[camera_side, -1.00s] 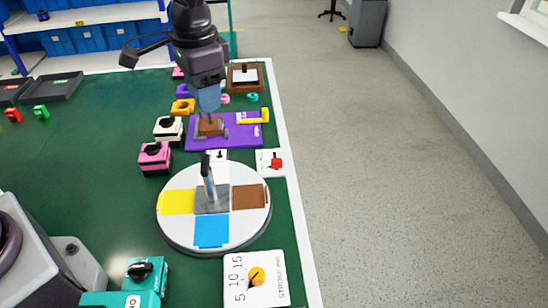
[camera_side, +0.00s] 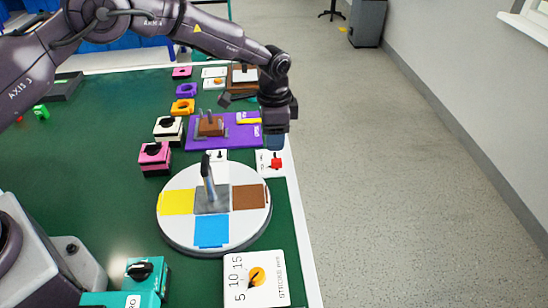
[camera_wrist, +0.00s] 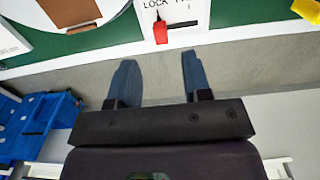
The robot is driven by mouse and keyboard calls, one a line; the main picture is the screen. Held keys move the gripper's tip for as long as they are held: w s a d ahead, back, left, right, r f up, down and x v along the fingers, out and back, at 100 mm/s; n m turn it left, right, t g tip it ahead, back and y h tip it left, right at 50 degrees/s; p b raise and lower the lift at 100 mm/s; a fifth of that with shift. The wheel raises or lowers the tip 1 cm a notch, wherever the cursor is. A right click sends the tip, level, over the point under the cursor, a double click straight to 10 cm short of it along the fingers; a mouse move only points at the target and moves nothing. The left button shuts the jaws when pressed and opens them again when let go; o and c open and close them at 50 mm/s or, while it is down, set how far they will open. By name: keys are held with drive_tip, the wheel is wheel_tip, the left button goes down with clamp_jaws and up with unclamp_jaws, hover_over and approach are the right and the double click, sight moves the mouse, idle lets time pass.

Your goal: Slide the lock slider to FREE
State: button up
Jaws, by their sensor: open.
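The lock slider is a small red knob (camera_side: 276,163) on a white plate (camera_side: 264,169) near the table's right edge. In the wrist view the red knob (camera_wrist: 160,33) is at the left part of a dark slot, and the plate (camera_wrist: 180,12) carries the word LOCK; the other lettering is cut off. My gripper (camera_side: 275,144) is just beyond the plate in the side view, pointing down. In the wrist view my gripper (camera_wrist: 157,62) has its two blue fingers apart with nothing between them. The knob lies ahead of the fingertips, apart from them.
A round white turntable (camera_side: 180,235) with coloured squares and an upright handle stands nearer the camera. A purple board (camera_side: 195,140) with a brown block lies left of my gripper. A white dial plate (camera_side: 238,290) is at the front. Beyond the table's right edge is open floor.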

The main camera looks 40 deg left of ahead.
sight(274, 160)
wheel_tip(274, 160, down, 8)
drive_tip(key=shift+r, duration=0.25)
clamp_jaws()
